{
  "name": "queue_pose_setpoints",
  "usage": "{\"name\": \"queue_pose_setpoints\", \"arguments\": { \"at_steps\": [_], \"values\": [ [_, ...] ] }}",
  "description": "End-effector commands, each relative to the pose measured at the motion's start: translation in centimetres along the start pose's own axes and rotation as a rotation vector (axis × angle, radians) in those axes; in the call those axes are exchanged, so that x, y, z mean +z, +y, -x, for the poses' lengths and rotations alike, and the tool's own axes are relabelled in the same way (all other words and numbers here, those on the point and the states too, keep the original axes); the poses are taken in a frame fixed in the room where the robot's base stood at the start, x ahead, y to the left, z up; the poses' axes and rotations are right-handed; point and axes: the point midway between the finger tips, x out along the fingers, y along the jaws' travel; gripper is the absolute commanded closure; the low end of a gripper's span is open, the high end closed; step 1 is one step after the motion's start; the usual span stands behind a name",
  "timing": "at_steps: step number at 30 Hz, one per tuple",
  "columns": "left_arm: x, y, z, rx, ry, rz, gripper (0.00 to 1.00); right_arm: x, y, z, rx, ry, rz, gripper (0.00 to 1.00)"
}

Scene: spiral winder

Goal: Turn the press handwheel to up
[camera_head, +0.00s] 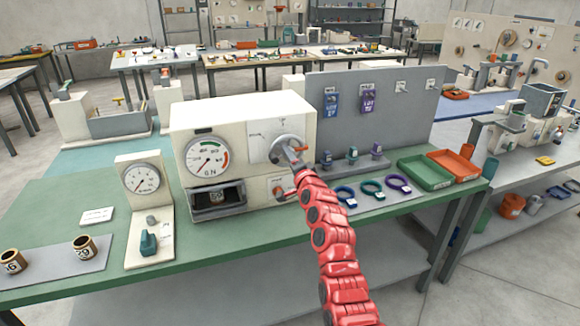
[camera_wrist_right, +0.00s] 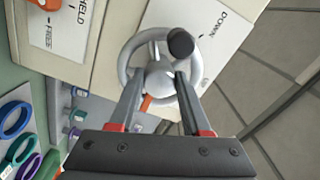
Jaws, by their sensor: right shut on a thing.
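The grey press handwheel (camera_head: 287,138) sits on the front of the cream press housing (camera_head: 236,110), right of its dial. In the right wrist view the wheel (camera_wrist_right: 128,62) has a round rim, a pale hub and a dark knob (camera_wrist_right: 181,43). My right gripper (camera_wrist_right: 162,85) is shut on the handwheel near its hub; the exact contact is hard to see. A label reading DOWN (camera_wrist_right: 213,32) shows beside the rim. An orange piece (camera_wrist_right: 147,103) shows partly behind one finger. No UP label is visible. My left gripper is not in view.
Coloured rings (camera_head: 371,188) and a green tray (camera_head: 424,172) lie to the right. A gauge stand (camera_head: 142,180) stands left. The front green bench is partly clear.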

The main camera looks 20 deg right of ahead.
Motion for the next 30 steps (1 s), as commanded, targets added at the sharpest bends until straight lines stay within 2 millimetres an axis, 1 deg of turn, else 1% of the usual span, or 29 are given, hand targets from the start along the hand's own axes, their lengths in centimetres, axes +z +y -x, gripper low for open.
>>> {"name": "queue_pose_setpoints", "arguments": {
  "at_steps": [1, 8, 15, 24, 30],
  "values": [
    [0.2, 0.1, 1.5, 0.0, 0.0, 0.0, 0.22, 0.3, 0.7, 0.0, -0.001, -0.001, 0.047, 1.0],
    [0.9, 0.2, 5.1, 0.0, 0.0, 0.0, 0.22, 0.4, 1.0, 0.0, -0.001, 0.0, 0.263, 1.0],
    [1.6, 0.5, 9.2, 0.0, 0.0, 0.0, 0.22, 0.4, 1.1, 0.0, -0.001, -0.002, 0.491, 1.0],
    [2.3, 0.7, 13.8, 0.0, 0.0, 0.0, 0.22, 0.3, 1.2, 0.0, 0.001, -0.002, 0.775, 1.0],
    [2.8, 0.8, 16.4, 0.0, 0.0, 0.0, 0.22, 0.2, 1.1, 0.0, 0.0, -0.002, 0.964, 1.0]
  ]
}}
